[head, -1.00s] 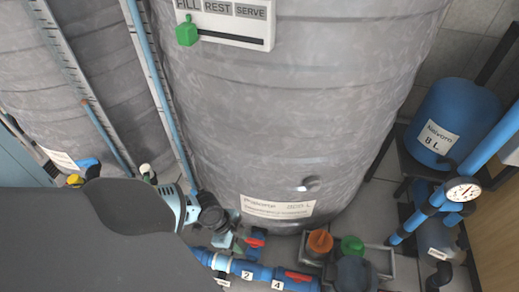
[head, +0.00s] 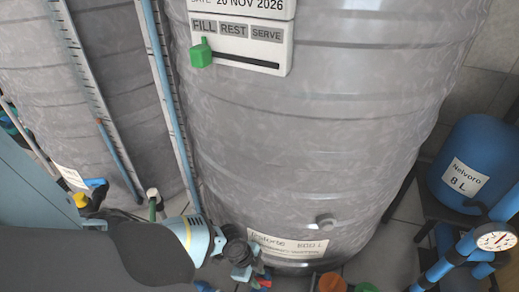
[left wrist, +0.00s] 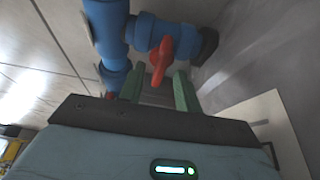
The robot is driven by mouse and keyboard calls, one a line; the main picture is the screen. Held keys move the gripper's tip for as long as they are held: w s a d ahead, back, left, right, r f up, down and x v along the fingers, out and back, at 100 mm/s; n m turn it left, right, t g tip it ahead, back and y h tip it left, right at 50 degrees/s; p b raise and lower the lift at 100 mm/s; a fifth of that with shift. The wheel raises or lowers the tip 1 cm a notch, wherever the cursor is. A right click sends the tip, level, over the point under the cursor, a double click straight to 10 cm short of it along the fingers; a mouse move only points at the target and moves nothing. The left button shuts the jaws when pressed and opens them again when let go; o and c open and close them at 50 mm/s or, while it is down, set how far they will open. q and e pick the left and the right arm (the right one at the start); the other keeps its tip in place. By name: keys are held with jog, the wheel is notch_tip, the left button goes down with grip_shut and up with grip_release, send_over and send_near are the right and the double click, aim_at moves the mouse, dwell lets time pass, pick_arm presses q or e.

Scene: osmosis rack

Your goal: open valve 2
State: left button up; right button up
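My left gripper (head: 243,272) is low at the front of the big grey tank, close to a red valve handle (head: 263,283) at the bottom edge of the head view. In the left wrist view, its two green fingers (left wrist: 159,88) are apart. A red handle (left wrist: 160,58) on a blue pipe fitting (left wrist: 165,35) shows between and just beyond the fingertips. I cannot tell whether they touch it. No valve number shows now, so I cannot tell from these frames which valve this is. My right gripper is not in view.
The grey tank (head: 330,140) stands close behind the gripper. An orange cap (head: 332,283) and a green cap (head: 367,287) are to the right. A blue 8 L vessel (head: 472,150) and a gauge (head: 497,237) stand further right. A green slider (head: 201,54) points at FILL.

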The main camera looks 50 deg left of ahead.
pick_arm(q)
jog(key=shift+w+d+f, duration=0.1)
jog(key=shift+d+f, duration=0.05)
jog(key=shift+f, duration=0.15)
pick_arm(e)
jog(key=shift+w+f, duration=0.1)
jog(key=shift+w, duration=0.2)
pick_arm(q)
jog(key=shift+c, duration=0.4)
grip_shut()
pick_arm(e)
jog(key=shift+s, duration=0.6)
